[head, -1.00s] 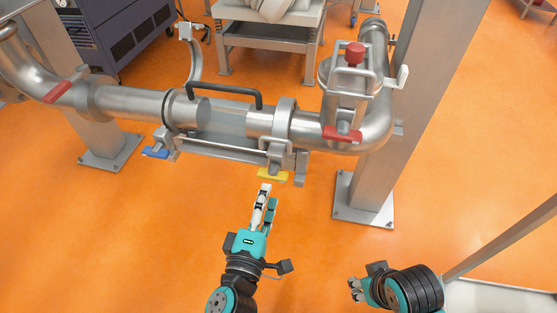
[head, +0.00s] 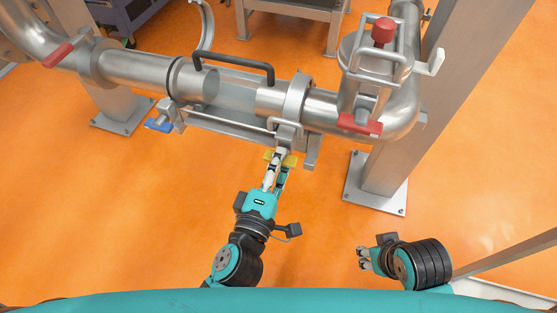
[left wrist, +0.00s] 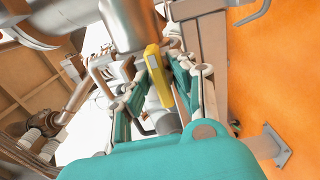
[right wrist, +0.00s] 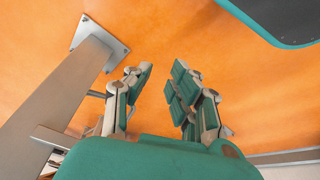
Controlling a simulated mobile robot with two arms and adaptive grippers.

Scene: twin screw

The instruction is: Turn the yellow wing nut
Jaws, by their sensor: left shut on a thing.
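The yellow wing nut (head: 290,160) sits under the clamp at the right end of the clear pipe section in the head view. It also shows as a yellow bar in the left wrist view (left wrist: 157,72). My left gripper (head: 281,161) is shut on the wing nut, its fingers on either side and hiding part of it in the head view. My right gripper (head: 363,259) is well away at the lower right. It is open and empty, its fingers apart over bare floor in the right wrist view (right wrist: 160,75).
The steel pipe (head: 150,75) with a black handle (head: 235,64) runs above the wing nut. A blue wing nut (head: 158,125) is to the left, and a red handle (head: 360,124) to the right. A steel post (head: 425,110) stands at right. Orange floor between is free.

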